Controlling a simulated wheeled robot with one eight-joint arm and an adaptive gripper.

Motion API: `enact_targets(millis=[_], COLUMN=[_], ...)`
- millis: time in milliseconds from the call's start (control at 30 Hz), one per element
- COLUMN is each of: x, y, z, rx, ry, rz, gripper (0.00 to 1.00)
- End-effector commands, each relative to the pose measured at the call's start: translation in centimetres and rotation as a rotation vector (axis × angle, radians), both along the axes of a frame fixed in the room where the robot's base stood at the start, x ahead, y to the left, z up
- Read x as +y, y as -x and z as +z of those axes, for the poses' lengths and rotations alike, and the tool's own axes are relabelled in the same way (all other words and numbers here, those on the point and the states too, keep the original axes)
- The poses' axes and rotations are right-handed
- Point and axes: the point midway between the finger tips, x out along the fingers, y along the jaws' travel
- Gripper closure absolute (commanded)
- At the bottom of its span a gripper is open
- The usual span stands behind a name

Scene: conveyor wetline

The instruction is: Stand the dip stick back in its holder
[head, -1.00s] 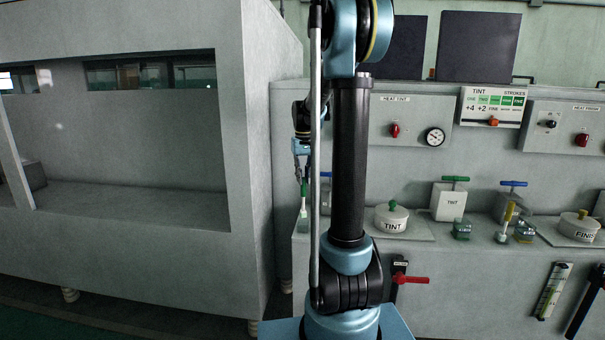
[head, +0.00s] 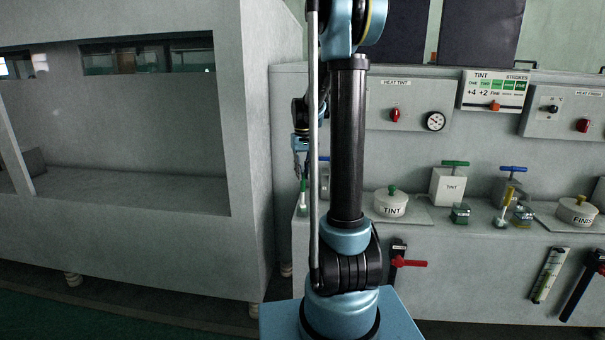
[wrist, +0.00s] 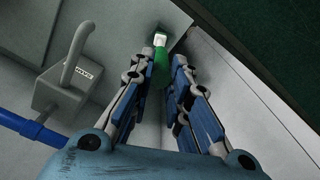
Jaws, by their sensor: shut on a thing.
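The dip stick has a green handle (wrist: 160,70) and a pale end (wrist: 160,40) in the wrist view. My gripper (wrist: 165,66) is shut on the green part, and the pale end points away from the wrist. In the head view my gripper (head: 300,165) is partly behind my arm, with the green and white stick (head: 303,199) hanging roughly upright below it near the bench's left end. I cannot tell whether its lower end touches anything. A small green-topped block (head: 460,213) stands right of the TINT pot; I cannot tell whether it is the holder.
A large grey cabinet (head: 150,260) stands left. A grey box (wrist: 62,92) is left in the wrist view.

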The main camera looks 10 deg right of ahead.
Motion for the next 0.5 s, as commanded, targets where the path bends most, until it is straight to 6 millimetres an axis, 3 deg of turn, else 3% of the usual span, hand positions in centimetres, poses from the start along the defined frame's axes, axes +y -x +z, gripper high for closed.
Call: enact_targets(millis=[500], x=[0.0], y=[-0.03], z=[-0.45], rx=[0.0], ry=[0.0], rz=[0.0], gripper=[1.0])
